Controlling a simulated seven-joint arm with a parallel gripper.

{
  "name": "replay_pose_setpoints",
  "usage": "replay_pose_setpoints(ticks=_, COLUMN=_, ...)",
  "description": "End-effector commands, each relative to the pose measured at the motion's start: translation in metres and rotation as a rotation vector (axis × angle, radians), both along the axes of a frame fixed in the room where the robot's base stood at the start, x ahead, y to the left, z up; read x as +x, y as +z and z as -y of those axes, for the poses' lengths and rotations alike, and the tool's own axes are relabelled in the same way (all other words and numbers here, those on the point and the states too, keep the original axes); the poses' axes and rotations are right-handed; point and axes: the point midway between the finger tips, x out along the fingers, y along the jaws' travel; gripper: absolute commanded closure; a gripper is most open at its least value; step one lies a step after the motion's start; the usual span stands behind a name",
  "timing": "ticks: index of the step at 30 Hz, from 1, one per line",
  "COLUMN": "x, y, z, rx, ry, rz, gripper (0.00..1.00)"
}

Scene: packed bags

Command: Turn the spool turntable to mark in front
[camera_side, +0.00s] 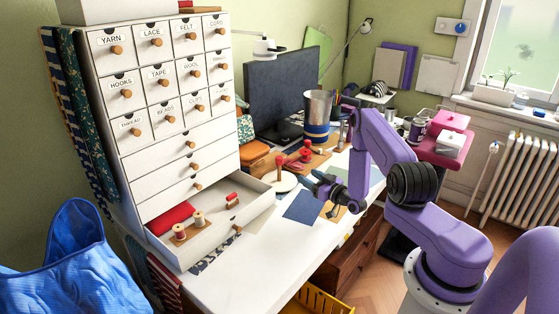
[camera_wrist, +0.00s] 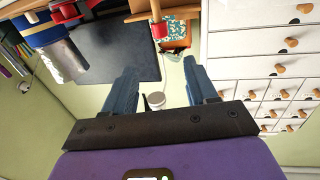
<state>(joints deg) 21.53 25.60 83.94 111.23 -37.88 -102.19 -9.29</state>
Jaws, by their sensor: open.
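The spool turntable (camera_side: 286,184) is a pale round disc on the white desk, in front of the open drawer. A wooden peg with a red spool (camera_side: 280,160) stands up from it. In the wrist view a wooden peg with a red spool (camera_wrist: 159,30) shows upside down, beyond the fingertips. I cannot make out a mark on the disc. My gripper (camera_side: 311,183) is just right of the turntable, apart from it as far as I can tell. Its blue fingers (camera_wrist: 160,80) are spread, with nothing between them.
An open drawer (camera_side: 205,240) with spools and red cloth juts out at the left from the white drawer cabinet (camera_side: 165,130). A monitor (camera_side: 282,95) and a metal pot (camera_side: 317,105) stand behind. A blue sheet (camera_side: 300,208) lies in front.

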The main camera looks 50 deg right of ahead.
Motion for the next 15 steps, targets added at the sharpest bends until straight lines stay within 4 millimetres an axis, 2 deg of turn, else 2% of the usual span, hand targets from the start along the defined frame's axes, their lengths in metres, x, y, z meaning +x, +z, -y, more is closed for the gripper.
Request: replay_pose_setpoints(ticks=15, x=0.087, y=0.001, z=0.014, rx=-0.001, ry=0.002, rz=0.001, gripper=0.43)
